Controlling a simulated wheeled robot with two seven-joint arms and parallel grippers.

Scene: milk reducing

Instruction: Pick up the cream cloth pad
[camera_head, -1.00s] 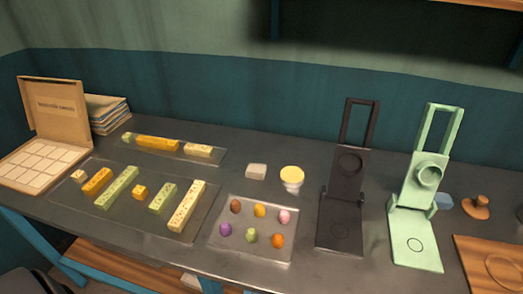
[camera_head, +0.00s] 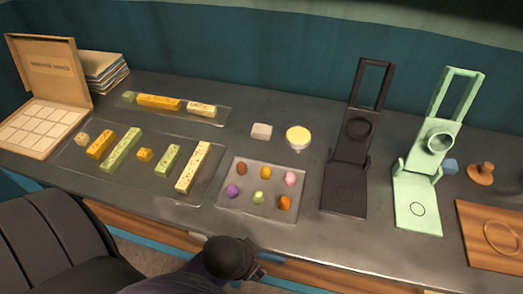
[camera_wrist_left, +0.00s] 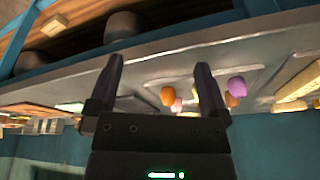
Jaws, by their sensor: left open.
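A small cream block-like pad (camera_head: 262,131), likely the cream cloth pad, lies flat on the dark counter, left of a round yellow-topped white cup (camera_head: 298,137). Nothing touches it. My left arm shows at the bottom of the head view, with its dark wrist in front of the counter's front edge, well short of the pad; its fingers are not clear there. In the left wrist view my left gripper (camera_wrist_left: 158,85) has two dark fingers spread apart with nothing between them held. I cannot make out the pad in that view. My right gripper is not in view.
A clear tray of several coloured balls (camera_head: 230,207) lies between my left arm and the pad. Trays of yellow and green bars (camera_head: 70,156) are at left. A black press (camera_head: 345,185) and a green press (camera_head: 417,206) stand at right. A dark chair (camera_head: 50,245) is lower left.

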